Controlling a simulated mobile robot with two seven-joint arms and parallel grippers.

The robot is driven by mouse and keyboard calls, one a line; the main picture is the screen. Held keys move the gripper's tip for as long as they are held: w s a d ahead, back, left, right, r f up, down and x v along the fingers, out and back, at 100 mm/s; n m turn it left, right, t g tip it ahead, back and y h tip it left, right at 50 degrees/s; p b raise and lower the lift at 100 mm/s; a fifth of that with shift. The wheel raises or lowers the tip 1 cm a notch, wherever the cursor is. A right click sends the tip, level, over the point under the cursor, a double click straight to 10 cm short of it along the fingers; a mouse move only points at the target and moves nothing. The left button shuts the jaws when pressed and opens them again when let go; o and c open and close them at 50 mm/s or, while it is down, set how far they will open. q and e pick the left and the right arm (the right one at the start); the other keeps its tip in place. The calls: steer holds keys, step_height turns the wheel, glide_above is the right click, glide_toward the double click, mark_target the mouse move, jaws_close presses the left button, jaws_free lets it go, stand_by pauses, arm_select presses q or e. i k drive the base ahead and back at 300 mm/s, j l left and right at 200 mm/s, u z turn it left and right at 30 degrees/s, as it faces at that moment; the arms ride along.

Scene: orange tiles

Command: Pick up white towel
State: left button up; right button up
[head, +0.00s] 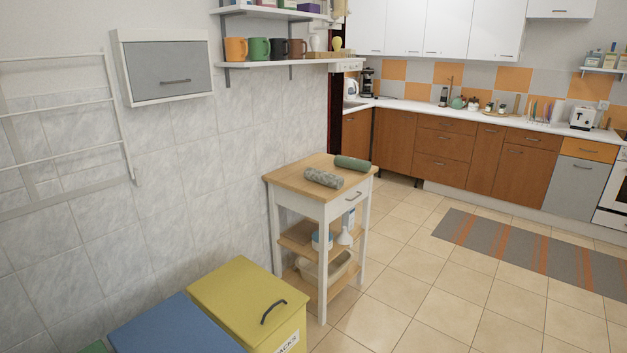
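Two rolled cloths lie on the wooden top of a small white cart (297,176) against the tiled wall. The nearer roll (323,178) is pale grey with a mottled pattern. The farther roll (352,163) is dark green and lies just behind it to the right. I see no plainly white towel; I cannot tell whether the grey roll is the one named. Neither of my grippers is in view.
A yellow bin (235,294) and a blue bin (172,327) stand in front of the cart along the wall. A white rack (66,96) and a grey cabinet (168,75) hang above. Tiled floor is open to the right, with a striped rug (530,250).

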mark_target(332, 180)
steer(key=i+l+u, duration=0.2)
steer(key=u, duration=0.2)
steer(key=i+l+u, duration=0.2)
steer(key=u, duration=0.15)
steer(key=i+l+u, duration=0.1)
steer(key=l, duration=0.2)
steer(key=i+l+u, duration=0.1)
steer(key=l, duration=0.2)
steer(key=i+l+u, duration=0.1)
steer(key=i+l, duration=0.15)
steer(key=l, duration=0.3)
steer(key=i+l, duration=0.2)
steer(key=l, duration=0.25)
steer(key=i+l+u, duration=0.1)
steer(key=l, duration=0.35)
steer(key=i+l, duration=0.2)
steer(key=l, duration=0.25)
steer(key=i+l, duration=0.2)
steer(key=l, duration=0.25)
steer(key=i+l, duration=0.15)
steer(key=l, duration=0.3)
steer(key=i+l+u, duration=0.1)
steer(key=l, duration=0.35)
steer(key=i+l, duration=0.2)
steer(key=l, duration=0.3)
